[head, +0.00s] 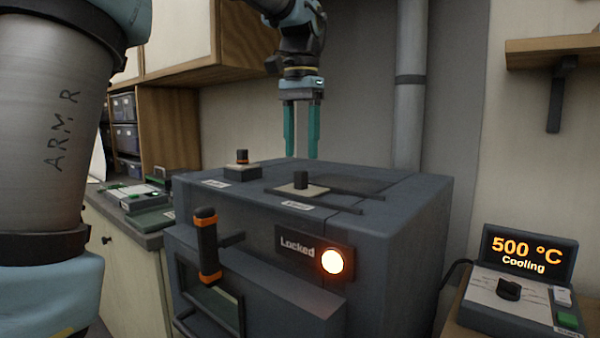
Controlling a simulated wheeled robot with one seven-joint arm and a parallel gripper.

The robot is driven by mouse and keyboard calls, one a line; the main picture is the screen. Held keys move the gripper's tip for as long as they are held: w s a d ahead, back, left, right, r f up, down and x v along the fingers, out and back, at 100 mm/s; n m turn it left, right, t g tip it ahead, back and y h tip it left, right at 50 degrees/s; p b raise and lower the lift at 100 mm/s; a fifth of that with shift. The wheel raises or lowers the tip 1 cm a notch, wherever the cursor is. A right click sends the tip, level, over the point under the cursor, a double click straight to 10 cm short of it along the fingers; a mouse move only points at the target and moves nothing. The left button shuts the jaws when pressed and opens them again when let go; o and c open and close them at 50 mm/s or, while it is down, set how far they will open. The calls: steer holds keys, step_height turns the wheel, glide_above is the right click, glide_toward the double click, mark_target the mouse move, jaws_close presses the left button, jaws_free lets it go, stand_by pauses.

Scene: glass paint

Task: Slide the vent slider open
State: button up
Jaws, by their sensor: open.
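The vent slider looks to be the pale plate (297,190) with an upright black knob (301,180) on top of the dark grey kiln (400,215). The plate sits at the left end of two dark rails (340,207). A dark flat patch lies to its right; I cannot tell whether it is an opening. My gripper (301,155) points straight down, open and empty, with its two teal fingers apart. In the picture its fingertips are just above the knob and appear apart from it.
The door has an upright black-and-orange handle (207,245). A lit "Locked" sign (312,252) is on the front. A control box (525,280) reads 500 °C, Cooling. A grey pipe (410,100) rises behind.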

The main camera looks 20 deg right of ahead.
mark_target(302, 171)
step_height(302, 171, down, 6)
steer(key=shift+r, duration=0.1)
steer(key=shift+c, duration=0.2)
jaws_close()
stand_by(0.4)
steer(key=shift+s, duration=0.1)
stand_by(0.9)
